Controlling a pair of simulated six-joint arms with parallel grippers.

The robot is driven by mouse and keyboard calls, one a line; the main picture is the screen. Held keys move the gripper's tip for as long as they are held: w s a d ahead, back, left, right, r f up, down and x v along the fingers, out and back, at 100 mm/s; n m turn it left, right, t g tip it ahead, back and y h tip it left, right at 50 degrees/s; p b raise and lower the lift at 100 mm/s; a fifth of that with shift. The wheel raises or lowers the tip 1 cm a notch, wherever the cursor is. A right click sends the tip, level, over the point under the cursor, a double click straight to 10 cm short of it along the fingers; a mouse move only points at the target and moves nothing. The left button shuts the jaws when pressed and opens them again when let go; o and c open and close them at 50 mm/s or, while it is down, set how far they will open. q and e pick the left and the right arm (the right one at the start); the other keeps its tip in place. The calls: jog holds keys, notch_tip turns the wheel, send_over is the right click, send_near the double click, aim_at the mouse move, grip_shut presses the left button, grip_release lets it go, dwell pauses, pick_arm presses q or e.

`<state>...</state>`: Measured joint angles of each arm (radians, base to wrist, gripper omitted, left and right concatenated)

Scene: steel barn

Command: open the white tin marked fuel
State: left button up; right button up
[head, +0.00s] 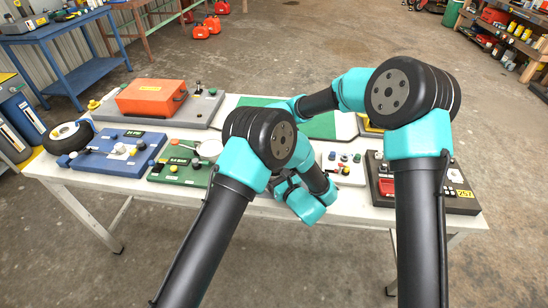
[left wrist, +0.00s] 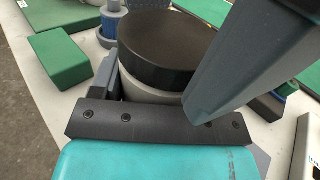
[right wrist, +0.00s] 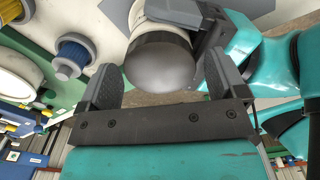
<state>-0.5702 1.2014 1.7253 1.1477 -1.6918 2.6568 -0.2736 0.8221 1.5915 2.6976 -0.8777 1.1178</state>
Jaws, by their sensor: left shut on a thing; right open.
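The white tin (left wrist: 150,92) has a round black lid (left wrist: 168,48) in the left wrist view. My left gripper (left wrist: 158,98) is shut on its pale body below the lid. The right wrist view shows the tin (right wrist: 160,27) with its dark lid (right wrist: 160,64) facing that camera, and the left gripper's dark jaws beside it. My right gripper (right wrist: 158,85) is open, one finger on each side of the lid, with gaps visible. The fuel marking is not visible. In the head view my left arm hides the tin and the right gripper.
The white table (head: 358,204) carries an orange box (head: 151,97), a blue panel (head: 108,155), a green panel (head: 181,173), a white switch panel (head: 344,172) and a dark panel with a red switch (head: 440,196). A green block (left wrist: 59,58) and a blue-grey knob (left wrist: 113,20) stand near the tin.

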jog(key=shift+c, duration=0.3)
jog(key=c, duration=0.9)
jog(key=shift+o, duration=0.2)
jog(key=n, duration=0.4)
jog(key=shift+n, duration=0.4)
jog(key=n, duration=1.4)
jog(key=shift+n, duration=0.3)
jog(key=shift+r, duration=0.4)
jog(key=shift+r, duration=0.35)
